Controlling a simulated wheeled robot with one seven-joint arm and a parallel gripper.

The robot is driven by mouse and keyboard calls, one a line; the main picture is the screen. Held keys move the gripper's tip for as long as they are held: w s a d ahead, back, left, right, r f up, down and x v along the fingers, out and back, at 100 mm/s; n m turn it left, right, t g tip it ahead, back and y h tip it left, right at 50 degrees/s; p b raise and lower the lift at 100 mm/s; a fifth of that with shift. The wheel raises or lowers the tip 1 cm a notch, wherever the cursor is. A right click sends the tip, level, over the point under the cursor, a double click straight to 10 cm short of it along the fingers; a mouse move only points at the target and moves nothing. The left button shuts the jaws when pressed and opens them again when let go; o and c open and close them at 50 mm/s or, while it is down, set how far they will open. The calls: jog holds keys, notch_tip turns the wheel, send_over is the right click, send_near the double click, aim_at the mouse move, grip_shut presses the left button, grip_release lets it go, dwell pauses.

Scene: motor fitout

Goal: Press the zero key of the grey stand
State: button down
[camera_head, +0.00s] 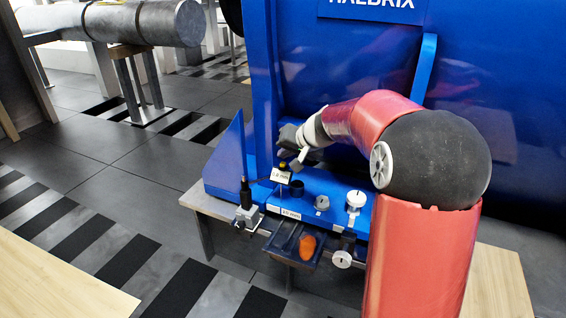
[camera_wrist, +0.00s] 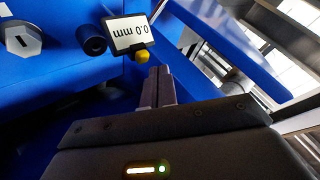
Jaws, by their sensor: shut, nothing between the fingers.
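My gripper (camera_head: 297,164) is shut and empty, just above the blue bench ledge. In the wrist view its fingertips (camera_wrist: 159,72) point at a small yellow key (camera_wrist: 141,56), with the tips slightly right of and below it in the picture; I cannot tell whether they touch. The key also shows in the head view (camera_head: 283,166). It sits at the edge of a display (camera_wrist: 131,34) that reads 0.0 mm, upside down in the wrist view. A grey stand with a black upright (camera_head: 247,215) is at the ledge's left front. I cannot tell whether the key belongs to it.
A black cylinder (camera_wrist: 92,37) stands beside the display. A blue upright plate (camera_head: 227,155) rises at left.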

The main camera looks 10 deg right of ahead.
jog(key=shift+r, duration=0.15)
notch_tip(320, 180, up, 5)
jog(key=p, duration=0.3)
dwell(0.6)
jog(key=s+a+r+n+g+h+p, duration=0.15)
jog(key=s+r, duration=0.25)
jog(key=s, duration=0.8)
jog(key=s+a+r+n+g+h+p, duration=0.1)
jog(key=s+a+r+p, duration=0.15)
jog(key=s, duration=1.05)
jog(key=s+d+h+p, duration=0.1)
jog(key=s, duration=0.5)
jog(key=s+d+f+h+p, duration=0.1)
jog(key=s+d, duration=0.1)
jog(key=s, duration=0.3)
jog(key=shift+s+d+f, duration=0.25)
jog(key=shift+s, duration=0.15)
jog(key=shift+n, duration=0.25)
